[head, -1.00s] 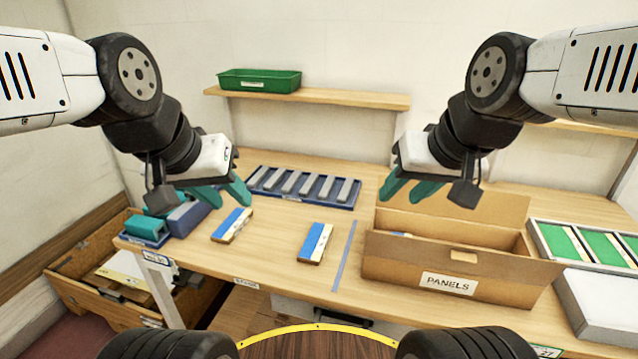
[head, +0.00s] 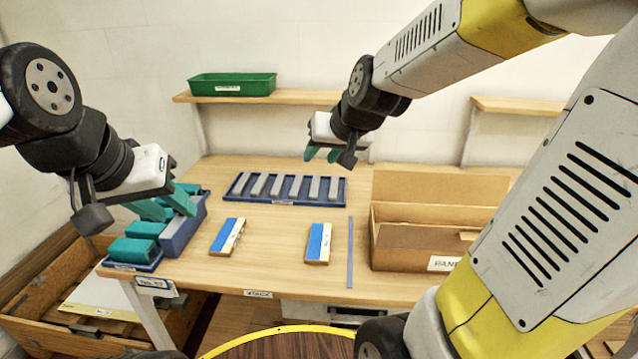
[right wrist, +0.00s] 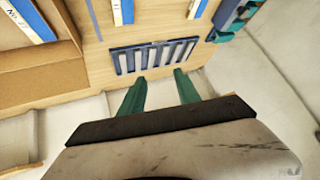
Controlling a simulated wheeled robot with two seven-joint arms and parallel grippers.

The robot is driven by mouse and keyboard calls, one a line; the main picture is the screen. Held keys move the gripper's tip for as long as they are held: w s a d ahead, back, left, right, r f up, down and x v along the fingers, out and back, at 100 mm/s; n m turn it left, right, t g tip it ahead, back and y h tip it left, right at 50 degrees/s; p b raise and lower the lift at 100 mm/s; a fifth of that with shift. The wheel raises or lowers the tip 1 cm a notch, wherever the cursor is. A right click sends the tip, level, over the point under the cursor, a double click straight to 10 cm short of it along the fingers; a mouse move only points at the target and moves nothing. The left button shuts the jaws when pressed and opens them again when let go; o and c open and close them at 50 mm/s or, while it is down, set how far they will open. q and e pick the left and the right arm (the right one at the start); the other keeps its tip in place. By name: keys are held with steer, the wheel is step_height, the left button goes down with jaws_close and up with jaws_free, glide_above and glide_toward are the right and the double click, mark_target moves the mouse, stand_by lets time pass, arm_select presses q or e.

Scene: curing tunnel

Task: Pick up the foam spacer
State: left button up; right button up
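Several grey foam spacers (head: 276,186) lie side by side in a blue tray (head: 322,205) at the back of the table. They also show in the right wrist view (right wrist: 151,57). My right gripper (head: 322,154) is open and empty, in the air above and behind the tray's right part. In the right wrist view its two teal fingers (right wrist: 160,92) are spread, with the tray beyond their tips. My left gripper (head: 164,207) is open, with its fingers apart near the bins at the table's left end. I see nothing between its fingers.
Two blue-and-white blocks (head: 227,237) (head: 318,243) lie in front of the tray. A cardboard panels box (head: 405,262) stands to the right, beyond a blue strip (head: 350,252). Bins with teal pieces (head: 136,252) are at left. A green bin (head: 232,86) sits on the shelf (head: 300,97) behind.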

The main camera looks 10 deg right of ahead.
steer(key=w+f+t, duration=0.1)
steer(key=w+f, duration=0.3)
steer(key=w, duration=0.4)
steer(key=m+t+h, duration=0.2)
steer(key=h, duration=0.1)
glide_toward(334, 187)
steer(key=s+a+r, duration=0.1)
steer(key=a+r, duration=0.5)
steer(key=w+d+f+h, duration=0.1)
steer(key=f, duration=0.1)
steer(key=w+d+f+h, duration=0.1)
steer(key=f, duration=0.2)
steer(key=w+d+f+m+h, duration=0.1)
steer(key=d+f, duration=0.1)
steer(key=shift+f, duration=0.35)
steer(key=x, duration=0.7)
steer(key=shift+w+d, duration=0.15)
steer(key=shift+d, duration=0.1)
jaws_close()
